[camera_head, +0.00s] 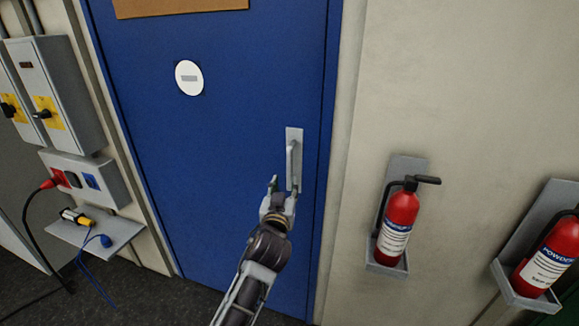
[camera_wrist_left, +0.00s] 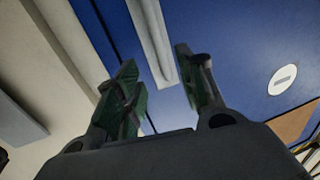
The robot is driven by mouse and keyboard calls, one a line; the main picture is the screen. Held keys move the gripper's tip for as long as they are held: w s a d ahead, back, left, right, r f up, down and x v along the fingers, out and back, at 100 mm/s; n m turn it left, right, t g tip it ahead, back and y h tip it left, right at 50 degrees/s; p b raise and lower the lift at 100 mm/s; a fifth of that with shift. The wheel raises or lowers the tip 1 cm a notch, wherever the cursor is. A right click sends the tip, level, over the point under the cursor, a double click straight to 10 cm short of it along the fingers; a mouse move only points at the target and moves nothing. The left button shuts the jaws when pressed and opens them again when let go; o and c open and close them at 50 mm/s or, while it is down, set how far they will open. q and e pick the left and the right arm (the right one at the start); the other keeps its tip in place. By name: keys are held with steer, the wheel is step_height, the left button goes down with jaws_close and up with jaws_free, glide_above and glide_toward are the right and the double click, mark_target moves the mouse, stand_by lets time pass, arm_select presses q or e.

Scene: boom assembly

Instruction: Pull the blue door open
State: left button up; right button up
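The blue door (camera_head: 220,130) fills the middle of the head view and looks shut in its frame. A grey pull handle (camera_head: 292,155) on a metal plate stands near the door's right edge. My left gripper (camera_head: 282,190) is just at the handle's lower end, with its fingers apart. In the left wrist view the handle (camera_wrist_left: 152,40) runs down between the two open fingers of the gripper (camera_wrist_left: 157,68). I cannot tell whether a finger touches it. My right gripper is not in view.
Two red fire extinguishers, a near one (camera_head: 398,225) and a far-right one (camera_head: 550,255), hang on the wall right of the door. Electrical boxes (camera_head: 55,95) and a small shelf (camera_head: 110,230) with plugs and cables are at the left.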

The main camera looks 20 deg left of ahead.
mark_target(289, 167)
arm_select(q)
steer(key=shift+w+a+r+p, duration=0.1)
steer(key=shift+w+a+p, duration=0.1)
steer(key=shift+w, duration=1.1)
steer(key=shift+w+a+f+p, duration=0.1)
steer(key=shift+w+a+p, duration=0.15)
steer(key=shift+w, duration=1.05)
steer(key=shift+w+a+r+p, duration=0.1)
steer(key=shift+w+a+p, duration=0.1)
steer(key=shift+w, duration=1.1)
steer(key=shift+w+a, duration=0.15)
steer(key=shift+w, duration=0.6)
steer(key=shift+w+a, duration=0.1)
steer(key=shift+w, duration=0.6)
steer(key=shift+w+a+p, duration=0.15)
steer(key=shift+w+p, duration=0.15)
steer(key=shift+w, duration=0.5)
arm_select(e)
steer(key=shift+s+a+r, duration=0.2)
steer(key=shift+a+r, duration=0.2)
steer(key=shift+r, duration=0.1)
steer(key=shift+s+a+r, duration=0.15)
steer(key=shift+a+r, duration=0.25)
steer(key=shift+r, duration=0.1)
arm_select(q)
steer(key=shift+c, duration=0.4)
steer(key=c, duration=0.7)
jaws_close()
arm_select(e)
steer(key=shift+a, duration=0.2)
